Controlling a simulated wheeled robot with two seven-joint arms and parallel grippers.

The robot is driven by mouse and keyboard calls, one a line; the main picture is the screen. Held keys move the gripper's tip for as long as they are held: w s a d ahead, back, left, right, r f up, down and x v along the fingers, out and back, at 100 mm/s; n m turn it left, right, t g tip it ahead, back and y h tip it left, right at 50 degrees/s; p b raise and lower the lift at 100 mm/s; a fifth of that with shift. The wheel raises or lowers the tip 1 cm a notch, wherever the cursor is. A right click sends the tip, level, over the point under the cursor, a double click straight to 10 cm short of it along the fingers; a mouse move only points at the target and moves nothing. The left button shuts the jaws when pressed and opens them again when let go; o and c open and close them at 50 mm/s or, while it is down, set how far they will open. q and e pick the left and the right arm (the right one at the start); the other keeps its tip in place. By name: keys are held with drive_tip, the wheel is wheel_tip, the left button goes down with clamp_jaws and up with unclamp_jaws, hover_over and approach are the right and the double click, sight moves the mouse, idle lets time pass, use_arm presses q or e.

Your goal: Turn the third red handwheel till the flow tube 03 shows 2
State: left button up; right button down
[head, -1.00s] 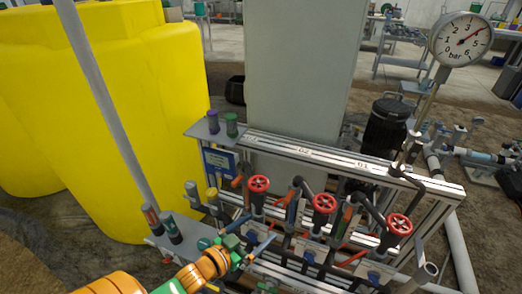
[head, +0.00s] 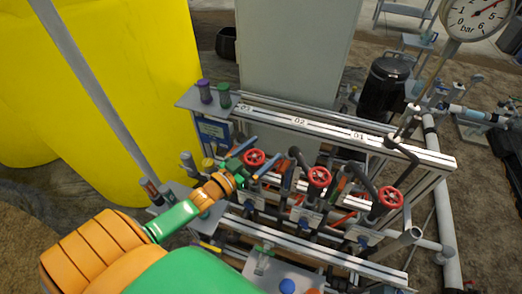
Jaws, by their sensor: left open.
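The red handwheel under label 03 (head: 254,157) is the leftmost of three on the skid. My left gripper (head: 255,156) reaches it from the left, its two blue-grey fingers open and spread on either side of the wheel. I cannot tell whether they touch it. The middle red handwheel (head: 319,177) and the right red handwheel (head: 390,197) stand clear, under labels 02 and 01. I cannot make out flow tube 03 or its reading; my left wrist and the pipework crowd that area. My right gripper is not in view.
The aluminium rail (head: 330,134) with the labels runs above the wheels. Bottles stand on a grey shelf (head: 187,101) at its left end. A yellow tank (head: 110,110) is at left, and a bar gauge (head: 478,15) at upper right. Pipes crowd around the wheels.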

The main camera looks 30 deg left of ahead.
use_arm(q)
drive_tip(key=shift+s, duration=0.1)
drive_tip(key=shift+c, duration=0.6)
drive_tip(key=c, duration=1.1)
drive_tip(key=shift+r+n+y+p, duration=0.25)
drive_tip(key=shift+n+y+p, duration=0.05)
drive_tip(key=shift+y+p, duration=0.2)
drive_tip(key=shift+c, duration=0.3)
drive_tip(key=shift+n+y, duration=0.3)
drive_tip(key=shift+y, duration=0.2)
drive_tip(key=shift+a+f+n+y+p, duration=0.2)
drive_tip(key=shift+n+y+p, duration=0.25)
drive_tip(key=shift+y, duration=0.15)
